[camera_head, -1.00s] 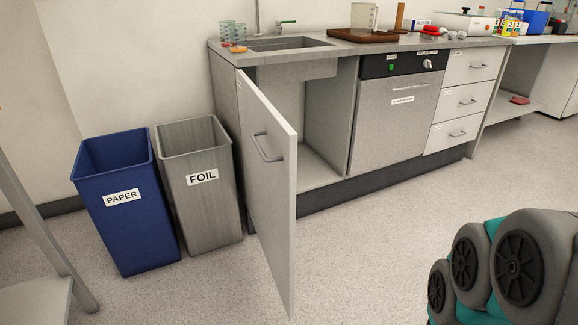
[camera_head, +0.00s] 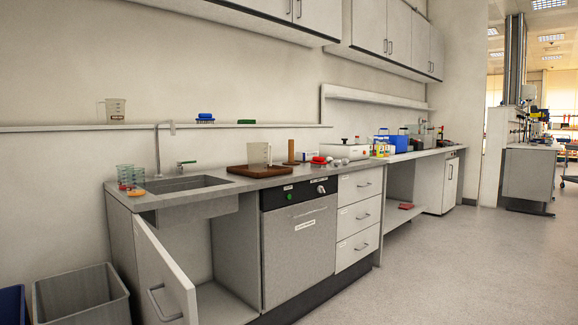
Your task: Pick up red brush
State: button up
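A small red item (camera_head: 318,159), which looks like a brush, lies on the counter right of the brown board. Another flat red item (camera_head: 405,206) lies on the low shelf under the counter farther right; it is too small to tell what it is. A blue brush-like item (camera_head: 205,117) and a green one (camera_head: 246,121) rest on the wall shelf. My gripper is not in view.
The counter (camera_head: 225,187) holds a sink, glasses (camera_head: 125,174), a brown board (camera_head: 258,170) and several bottles. A cabinet door (camera_head: 165,275) stands open at the left, near a grey bin (camera_head: 80,300). The floor (camera_head: 440,260) at right is clear.

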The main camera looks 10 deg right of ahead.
aim_at(319, 163)
jog(key=i+l+u, duration=0.3)
jog(key=i+l, duration=1.1)
jog(key=i, duration=0.1)
